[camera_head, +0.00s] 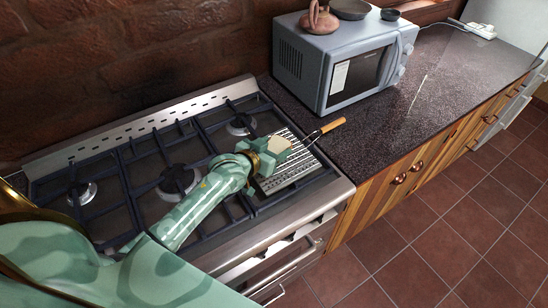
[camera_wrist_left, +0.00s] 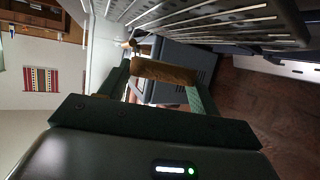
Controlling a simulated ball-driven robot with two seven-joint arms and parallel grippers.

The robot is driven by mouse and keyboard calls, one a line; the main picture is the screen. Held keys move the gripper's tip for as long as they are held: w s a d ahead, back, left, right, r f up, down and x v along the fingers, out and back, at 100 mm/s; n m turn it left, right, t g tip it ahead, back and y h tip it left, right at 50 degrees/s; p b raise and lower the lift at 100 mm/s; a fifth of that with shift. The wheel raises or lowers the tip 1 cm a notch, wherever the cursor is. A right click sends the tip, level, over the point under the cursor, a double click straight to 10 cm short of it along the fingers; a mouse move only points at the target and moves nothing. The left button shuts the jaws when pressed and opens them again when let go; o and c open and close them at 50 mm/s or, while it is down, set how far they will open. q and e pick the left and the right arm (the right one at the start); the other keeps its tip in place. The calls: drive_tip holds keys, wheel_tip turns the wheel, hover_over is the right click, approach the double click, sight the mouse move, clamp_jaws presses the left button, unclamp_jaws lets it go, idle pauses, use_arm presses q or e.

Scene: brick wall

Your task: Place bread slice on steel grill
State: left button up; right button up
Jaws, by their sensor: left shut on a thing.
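The bread slice (camera_head: 279,145) is pale in the head view. In the left wrist view it shows as a brown crust edge (camera_wrist_left: 165,72) spanning between the two green fingers. My left gripper (camera_head: 268,158) is shut on the bread slice and is over the left part of the steel grill (camera_head: 293,170). The grill is a ridged metal plate with a wooden handle, on the right burner area of the stove. Its slats also show along the top of the left wrist view (camera_wrist_left: 210,17). The gripper hides part of the grill, and I cannot tell whether the bread touches it. My right gripper is not in view.
The gas stove (camera_head: 150,205) has dark raised grates and several burners. A blue-grey microwave (camera_head: 345,62) stands on the dark counter (camera_head: 430,95) to the right, with a jug (camera_head: 319,20) and bowls on top. The counter right of the microwave is mostly clear.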

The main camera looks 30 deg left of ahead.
use_arm(q)
drive_tip(key=shift+w+f, duration=0.25)
drive_tip(key=shift+f, duration=0.1)
drive_tip(key=f, duration=0.1)
drive_tip(key=f+b, duration=0.1)
drive_tip(key=f, duration=0.1)
drive_tip(key=shift+w+a+f, duration=0.15)
drive_tip(key=shift+w+f, duration=0.1)
drive_tip(key=shift+f, duration=0.05)
drive_tip(key=shift+r, duration=0.1)
drive_tip(key=o, duration=0.5)
drive_tip(key=shift+f, duration=0.2)
drive_tip(key=o, duration=0.5)
